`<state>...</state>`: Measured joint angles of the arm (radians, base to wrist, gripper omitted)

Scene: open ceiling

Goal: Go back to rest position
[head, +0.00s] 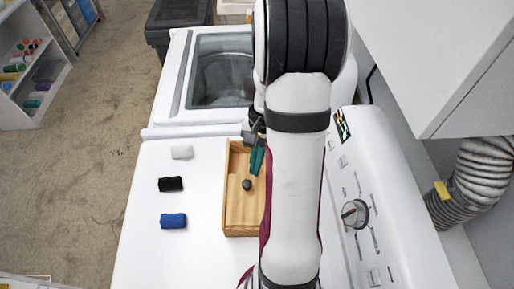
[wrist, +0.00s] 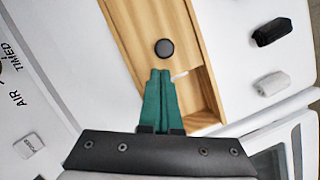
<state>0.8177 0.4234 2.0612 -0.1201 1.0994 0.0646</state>
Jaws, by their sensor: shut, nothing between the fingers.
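My gripper (head: 257,160) is shut and empty, its green fingers together. In the wrist view the closed fingertips (wrist: 160,74) show over a wooden box (wrist: 121,32), close to a dark round knob (wrist: 163,48) on the box's lid. I cannot tell whether the fingertips touch the wood. In the head view the wooden box (head: 228,222) sits on the white machine top, partly hidden by my arm. Its knob (head: 247,185) shows just below my gripper. In the wrist view part of the box is uncovered, with an open compartment beside the fingers.
White (head: 182,152), black (head: 171,184) and blue (head: 173,221) rolled cloths lie in a column left of the box. A washer with a glass lid (head: 221,72) stands behind. A control panel with a dial (head: 354,212) and a wall cabinet (head: 440,60) are at right.

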